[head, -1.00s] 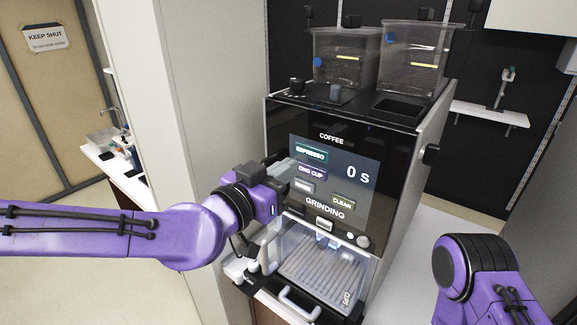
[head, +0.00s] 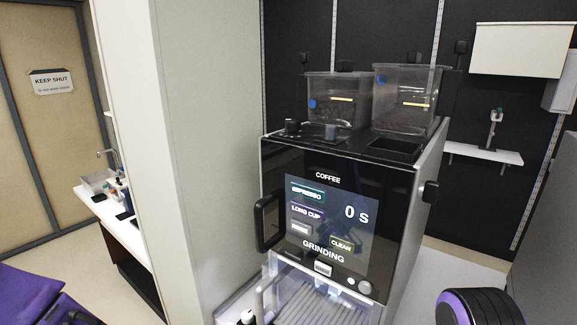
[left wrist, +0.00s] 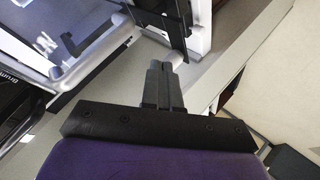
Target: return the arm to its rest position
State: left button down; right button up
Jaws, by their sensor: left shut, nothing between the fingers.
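My left arm (head: 40,297) shows only as a purple piece at the lower left of the head view; its gripper is out of that view. In the left wrist view my left gripper (left wrist: 163,70) is shut and empty, its two dark fingers together. My right arm (head: 478,306) shows only as a dark and purple joint at the lower right of the head view, and its gripper is not visible. The coffee machine (head: 395,225) stands at the centre; its screen (head: 330,215) reads GRINDING and 0 S.
Two clear bean containers (head: 335,98) stand on the machine. A black handle (head: 265,222) is on its left front edge. A pale wall post (head: 165,160) stands left of it. A counter with a sink (head: 98,180) is further left. A small shelf (head: 485,153) is on the dark wall at right.

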pick_arm(q)
jog(key=s+a+f+g+y+b, duration=0.1)
jog(key=s+a+f+g+y, duration=0.1)
jog(key=s+a+f, duration=0.3)
jog(key=s+a+f+g+y+b, duration=0.2)
jog(key=s+a+f, duration=0.4)
jog(key=s+f, duration=0.7)
jog(key=s+a+f+g+y+b, duration=0.1)
jog(key=s+a+f+g, duration=0.3)
jog(key=s+f, duration=0.5)
jog(key=shift+s+a+f+y+b, duration=0.2)
jog(key=shift+a+f+y+b, duration=0.2)
jog(key=shift+a+f+b, duration=0.45)
